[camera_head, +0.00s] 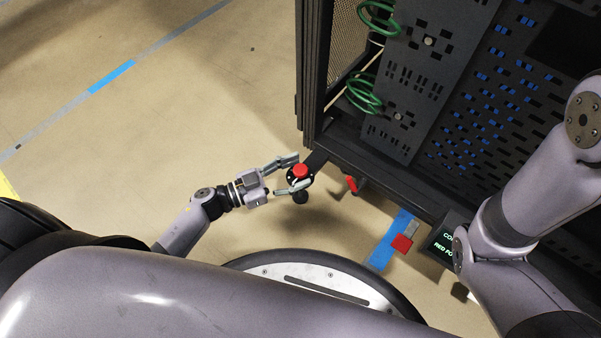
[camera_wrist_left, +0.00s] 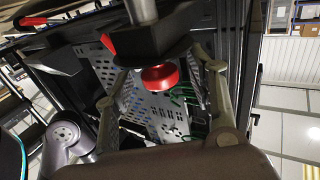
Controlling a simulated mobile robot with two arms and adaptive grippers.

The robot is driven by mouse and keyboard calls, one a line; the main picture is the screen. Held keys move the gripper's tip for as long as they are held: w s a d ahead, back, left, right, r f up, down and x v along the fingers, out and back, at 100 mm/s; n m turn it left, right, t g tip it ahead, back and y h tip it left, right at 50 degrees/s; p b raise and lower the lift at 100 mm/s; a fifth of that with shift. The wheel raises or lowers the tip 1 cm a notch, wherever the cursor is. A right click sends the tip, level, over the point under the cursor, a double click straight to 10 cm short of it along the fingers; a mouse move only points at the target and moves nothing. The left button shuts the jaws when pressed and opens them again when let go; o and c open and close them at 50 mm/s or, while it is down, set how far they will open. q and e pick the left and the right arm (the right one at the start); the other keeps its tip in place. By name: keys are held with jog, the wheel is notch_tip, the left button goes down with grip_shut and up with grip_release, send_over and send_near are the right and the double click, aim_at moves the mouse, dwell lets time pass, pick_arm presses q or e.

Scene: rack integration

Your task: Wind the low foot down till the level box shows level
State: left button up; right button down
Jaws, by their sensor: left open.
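A foot with a red knob (camera_head: 300,171) hangs at the near left corner of the black rack (camera_head: 335,140). My left gripper (camera_head: 291,176) is open, with one finger on either side of this knob. In the left wrist view the red knob (camera_wrist_left: 160,77) lies between the two spread fingers (camera_wrist_left: 163,88); I cannot tell whether they touch it. A dark box (camera_head: 445,240) with green lettering, perhaps the level box, stands low by the rack; my right arm partly covers it, and its reading is cut off. My right gripper is out of view.
A red lever-like part (camera_head: 351,184) sits under the rack edge. A red block (camera_head: 402,243) shows near blue floor tape (camera_head: 381,256). Green cables (camera_head: 365,92) hang in the rack. The floor to the left is clear.

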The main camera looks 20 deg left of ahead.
pick_arm(q)
jog(key=shift+x, duration=0.8)
jog(key=shift+c, duration=0.2)
jog(key=c, duration=1.1)
jog(key=shift+c, duration=0.2)
jog(key=shift+m+g+h, duration=0.3)
jog(key=shift+g, duration=0.1)
